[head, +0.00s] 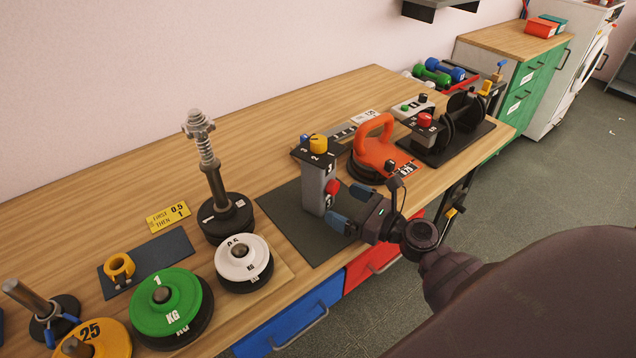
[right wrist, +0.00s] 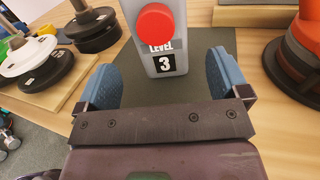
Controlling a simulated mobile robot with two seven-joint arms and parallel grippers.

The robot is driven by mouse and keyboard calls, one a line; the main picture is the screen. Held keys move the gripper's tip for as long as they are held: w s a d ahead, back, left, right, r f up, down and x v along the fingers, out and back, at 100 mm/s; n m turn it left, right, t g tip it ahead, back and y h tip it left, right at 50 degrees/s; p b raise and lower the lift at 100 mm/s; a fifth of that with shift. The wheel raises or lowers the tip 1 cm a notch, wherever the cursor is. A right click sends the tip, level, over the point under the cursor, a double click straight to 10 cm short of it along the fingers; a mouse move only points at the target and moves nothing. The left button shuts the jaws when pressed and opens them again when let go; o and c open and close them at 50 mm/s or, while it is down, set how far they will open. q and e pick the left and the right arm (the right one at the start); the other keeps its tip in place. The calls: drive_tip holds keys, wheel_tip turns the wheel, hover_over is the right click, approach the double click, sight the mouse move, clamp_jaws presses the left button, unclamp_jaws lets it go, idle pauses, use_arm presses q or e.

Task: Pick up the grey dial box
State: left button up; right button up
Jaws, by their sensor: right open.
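The grey dial box (head: 318,181) stands upright on a dark mat on the wooden bench. It has a yellow knob on top and a red button on its front. In the right wrist view the box (right wrist: 155,42) shows its red button and a "LEVEL 3" label. My right gripper (head: 345,206) is open in front of the box, its blue fingers apart. In the right wrist view the box stands ahead, between the lines of the two fingers of my gripper (right wrist: 165,80). My left gripper is not in view.
Left of the mat (head: 287,222) are a spring post (head: 213,183), a white plate (head: 243,257) and a green plate (head: 166,305). An orange kettle-shaped weight (head: 372,148) stands close on the right. A red-button device (head: 425,122) is farther right. The bench's front edge lies under my gripper.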

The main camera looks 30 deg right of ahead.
sight(329, 195)
drive_tip(key=x, duration=0.5)
drive_tip(key=shift+w+d+r, duration=0.1)
drive_tip(key=shift+w, duration=0.05)
drive_tip(key=shift+w+a+p, duration=0.25)
drive_tip(key=shift+w+p, duration=0.05)
drive_tip(key=shift+w, duration=0.2)
drive_tip(key=shift+c, duration=0.2)
drive_tip(key=c, duration=1.4)
drive_tip(key=shift+r, duration=0.1)
